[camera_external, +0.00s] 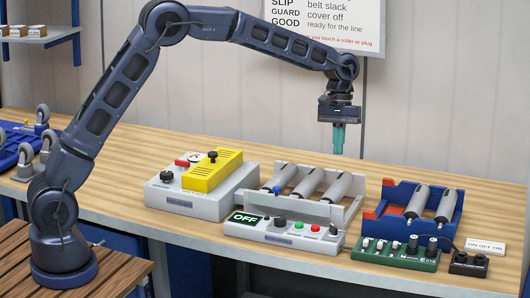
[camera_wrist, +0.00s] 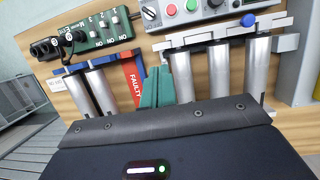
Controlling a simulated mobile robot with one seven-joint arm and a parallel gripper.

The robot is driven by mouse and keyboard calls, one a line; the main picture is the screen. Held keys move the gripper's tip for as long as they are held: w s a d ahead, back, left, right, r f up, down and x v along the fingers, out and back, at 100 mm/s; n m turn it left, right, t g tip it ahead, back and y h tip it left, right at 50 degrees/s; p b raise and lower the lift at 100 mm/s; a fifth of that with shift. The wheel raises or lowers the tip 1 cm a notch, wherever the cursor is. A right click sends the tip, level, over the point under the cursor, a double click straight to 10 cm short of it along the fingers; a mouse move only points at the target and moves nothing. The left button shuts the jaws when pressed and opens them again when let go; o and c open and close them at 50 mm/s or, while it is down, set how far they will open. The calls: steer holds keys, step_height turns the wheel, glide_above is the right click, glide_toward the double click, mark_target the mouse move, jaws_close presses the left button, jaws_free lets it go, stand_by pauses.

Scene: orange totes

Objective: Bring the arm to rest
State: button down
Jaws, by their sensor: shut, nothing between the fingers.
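My arm arches from its base at the left of the outside view, over the workbench. My gripper (camera_external: 339,140) hangs fingers down, with teal fingertips closed together and nothing between them. It is in the air above the back of the bench, above and behind the grey unit with several metal rollers (camera_external: 308,184). In the wrist view the teal fingers of my gripper (camera_wrist: 157,90) are side by side, in front of the gap between the two roller units. The dark wrist housing fills the bottom of that view.
A grey box with a yellow cover (camera_external: 212,172) stands left on the bench. The roller unit's control panel reads OFF (camera_external: 245,218). A blue roller unit (camera_external: 375,212) with a red FAULTY tag (camera_wrist: 133,82) and a green switch box (camera_external: 395,252) stand right. A sign (camera_external: 330,22) hangs behind.

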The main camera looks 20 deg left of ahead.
steer(key=a+r+t, duration=0.1)
steer(key=a+r, duration=0.3)
steer(key=a, duration=0.3)
steer(key=w+a+r, duration=0.1)
steer(key=a+r, duration=0.2)
steer(key=a, duration=0.3)
steer(key=a+r+t, duration=0.1)
steer(key=a+r, duration=0.3)
steer(key=a, duration=0.3)
steer(key=s+a+r+t, duration=0.1)
steer(key=s+a+r, duration=0.15)
steer(key=a, duration=0.65)
steer(key=s+a+r+t, duration=0.1)
steer(key=s+a+r, duration=0.15)
steer(key=a, duration=0.55)
steer(key=s+a+f+t, duration=0.1)
steer(key=s+a+f, duration=0.1)
steer(key=s+a, duration=0.9)
steer(key=s+a+f+t, duration=0.2)
steer(key=s+a+f, duration=0.1)
steer(key=s+a, duration=0.8)
steer(key=shift+s+a+f+t+y, duration=0.3)
steer(key=shift+s+f+y, duration=0.05)
steer(key=shift+s+y, duration=0.1)
